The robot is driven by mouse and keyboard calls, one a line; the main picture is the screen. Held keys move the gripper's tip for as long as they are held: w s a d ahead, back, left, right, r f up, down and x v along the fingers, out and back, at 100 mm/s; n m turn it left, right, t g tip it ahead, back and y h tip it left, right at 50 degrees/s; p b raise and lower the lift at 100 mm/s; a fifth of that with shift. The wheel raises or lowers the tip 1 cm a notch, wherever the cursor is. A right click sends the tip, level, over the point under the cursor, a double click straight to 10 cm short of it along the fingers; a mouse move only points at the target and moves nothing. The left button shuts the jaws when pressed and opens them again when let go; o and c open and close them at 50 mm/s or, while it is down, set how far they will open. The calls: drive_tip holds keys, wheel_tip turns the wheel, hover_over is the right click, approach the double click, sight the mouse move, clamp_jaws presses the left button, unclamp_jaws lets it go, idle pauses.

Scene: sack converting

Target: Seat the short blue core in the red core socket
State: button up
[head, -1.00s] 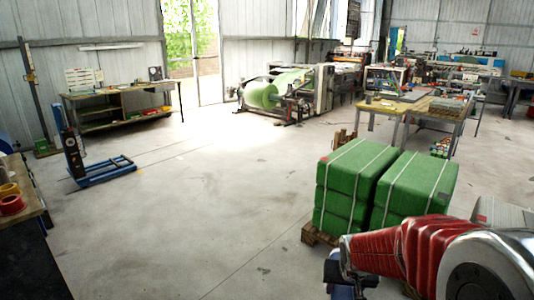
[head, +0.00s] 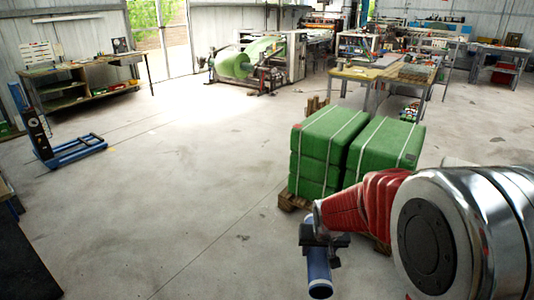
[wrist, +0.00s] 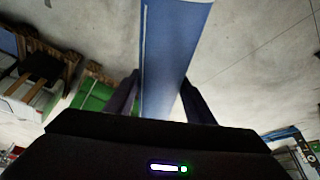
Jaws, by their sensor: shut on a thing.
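My gripper (head: 322,246) is shut on a blue core (head: 318,272), low in the head view right of centre. The core hangs below the jaws with its open round end towards the camera, above the concrete floor. In the wrist view the blue core (wrist: 172,60) lies between the two dark fingers (wrist: 160,98) and runs out of the top of the picture. I cannot make out the red core socket in either view now.
Stacked green bales (head: 350,150) on a wooden pallet (head: 293,200) stand just beyond my arm. A blue pallet-jack-like stand (head: 75,150) is at the left, and a dark bench edge (head: 25,255) at lower left. The floor between is clear.

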drive_tip(key=s+d+f, duration=0.1)
drive_tip(key=d+f, duration=0.1)
drive_tip(key=f, duration=0.4)
drive_tip(key=s+d+f, duration=0.2)
drive_tip(key=d+f, duration=0.1)
drive_tip(key=f, duration=0.3)
drive_tip(key=shift+s+f, duration=0.25)
